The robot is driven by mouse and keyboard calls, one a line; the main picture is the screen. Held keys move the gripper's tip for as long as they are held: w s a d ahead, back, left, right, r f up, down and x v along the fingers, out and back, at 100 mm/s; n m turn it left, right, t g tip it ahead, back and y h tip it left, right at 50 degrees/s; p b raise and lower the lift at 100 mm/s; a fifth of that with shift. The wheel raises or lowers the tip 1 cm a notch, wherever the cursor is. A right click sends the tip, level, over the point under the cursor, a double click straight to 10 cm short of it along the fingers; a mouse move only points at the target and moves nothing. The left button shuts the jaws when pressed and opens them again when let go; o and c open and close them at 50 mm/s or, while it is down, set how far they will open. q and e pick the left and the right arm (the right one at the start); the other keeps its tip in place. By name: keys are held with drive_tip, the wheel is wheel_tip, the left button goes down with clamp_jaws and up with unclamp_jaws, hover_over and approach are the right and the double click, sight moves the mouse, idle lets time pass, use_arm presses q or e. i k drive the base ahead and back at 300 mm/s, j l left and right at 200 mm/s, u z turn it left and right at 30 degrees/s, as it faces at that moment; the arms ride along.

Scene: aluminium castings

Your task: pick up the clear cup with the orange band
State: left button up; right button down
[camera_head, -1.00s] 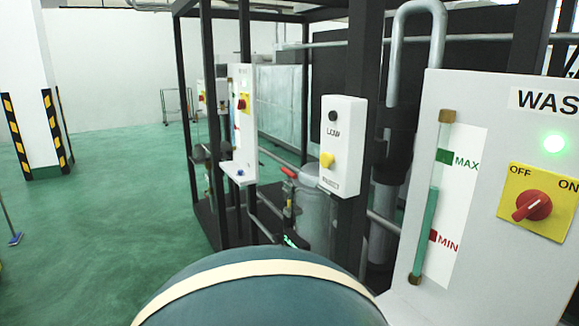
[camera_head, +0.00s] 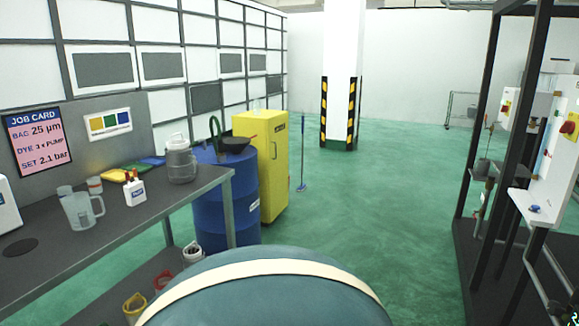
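Two small pale cups stand on the grey bench at the left: one cup (camera_head: 65,192) behind the clear jug and another cup (camera_head: 95,186) just right of it. Neither of my grippers is in view.
The bench (camera_head: 190,196) also bears a white bottle (camera_head: 134,190), yellow and blue trays and a grey jug (camera_head: 180,162). A blue drum (camera_head: 212,205) and yellow cabinet (camera_head: 268,170) stand beyond its right end. Green floor (camera_head: 400,200) is open between them and the dark frame at right.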

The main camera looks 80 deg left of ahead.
sight(95, 186)
drive_tip(key=u, duration=3.85)
drive_tip(key=i+l+z, duration=0.2)
drive_tip(key=i+l, duration=0.95)
